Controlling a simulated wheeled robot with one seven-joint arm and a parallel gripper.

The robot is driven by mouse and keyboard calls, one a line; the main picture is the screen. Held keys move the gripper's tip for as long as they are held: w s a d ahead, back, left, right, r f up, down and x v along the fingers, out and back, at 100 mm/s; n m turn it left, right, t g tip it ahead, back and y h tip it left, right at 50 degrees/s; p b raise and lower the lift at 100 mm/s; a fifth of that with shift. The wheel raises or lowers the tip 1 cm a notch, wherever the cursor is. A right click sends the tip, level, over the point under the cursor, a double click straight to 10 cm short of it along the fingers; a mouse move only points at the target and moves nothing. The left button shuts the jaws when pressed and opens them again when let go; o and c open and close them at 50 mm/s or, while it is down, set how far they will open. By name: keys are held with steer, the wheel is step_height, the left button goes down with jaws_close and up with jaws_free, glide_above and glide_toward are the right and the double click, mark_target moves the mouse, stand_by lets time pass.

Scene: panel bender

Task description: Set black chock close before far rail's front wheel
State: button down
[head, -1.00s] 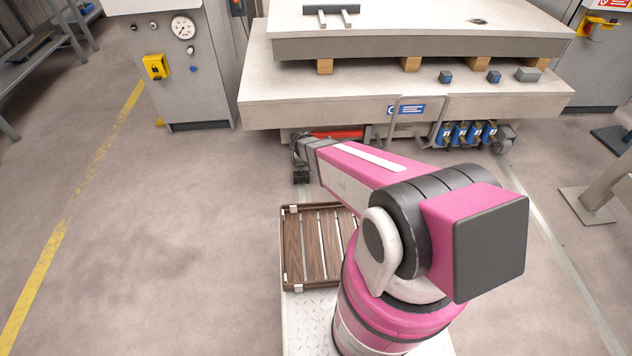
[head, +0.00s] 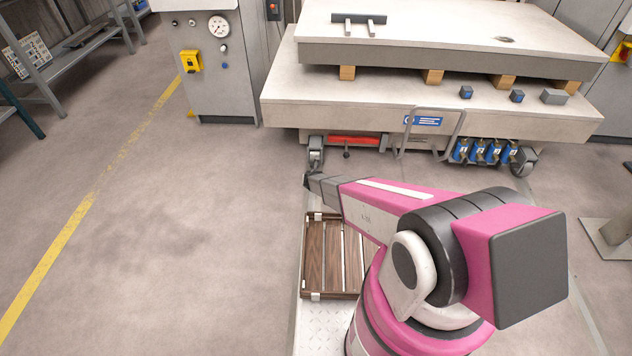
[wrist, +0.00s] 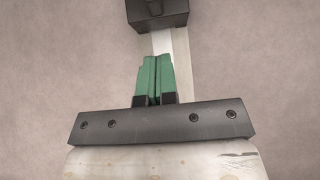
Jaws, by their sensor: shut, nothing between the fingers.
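In the wrist view, my gripper (wrist: 152,58) is shut and empty, with its green fingers together over a pale rail strip (wrist: 163,43). A black block (wrist: 158,13), which looks like the chock, is at the top edge over the strip, partly cut off. The fingertips are apart from it. In the head view, the front wheel (head: 316,154) of the loaded cart stands just beyond my arm's dark end. My fingers are hidden there, and I cannot make out the chock clearly. How far the block is from the wheel cannot be told.
The cart (head: 430,115) carries a thick pale slab (head: 450,50) on wooden blocks. Its hoop handle (head: 430,132) sticks out in front. Another wheel (head: 523,162) stands at the right. A slatted wooden tray (head: 335,295) is close to me. The floor at left is open.

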steer(key=w+f, duration=0.1)
steer(key=w, duration=0.5)
steer(key=shift+a+f, duration=0.15)
steer(key=shift+f, duration=0.25)
steer(key=shift+s, duration=0.1)
steer(key=w, duration=0.1)
steer(key=w+d, duration=0.1)
steer(key=w, duration=0.1)
steer(key=shift+d+f, duration=0.1)
steer(key=shift+d, duration=0.15)
steer(key=shift+s+d, duration=0.25)
steer(key=shift+d, duration=0.05)
steer(key=shift+w, duration=0.1)
